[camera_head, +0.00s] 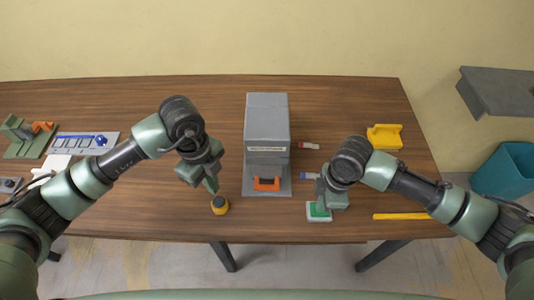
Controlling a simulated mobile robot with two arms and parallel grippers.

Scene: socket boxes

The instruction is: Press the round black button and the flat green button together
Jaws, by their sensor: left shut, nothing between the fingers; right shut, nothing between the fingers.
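The round black button (219,202) sits on a yellow base near the table's front edge, left of the grey box. The flat green button (318,210) sits on a white base near the front edge, right of the grey box. My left gripper (212,188) is shut and empty, its tips just above and to the left of the black button. My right gripper (324,206) is shut and empty, over the green button and hiding part of it. I cannot tell whether either gripper touches its button.
A grey box (267,115) with an orange handle (266,184) stands between the buttons. A yellow block (384,136) and yellow bar (400,216) lie at right. A blue-marked panel (82,143) is at left.

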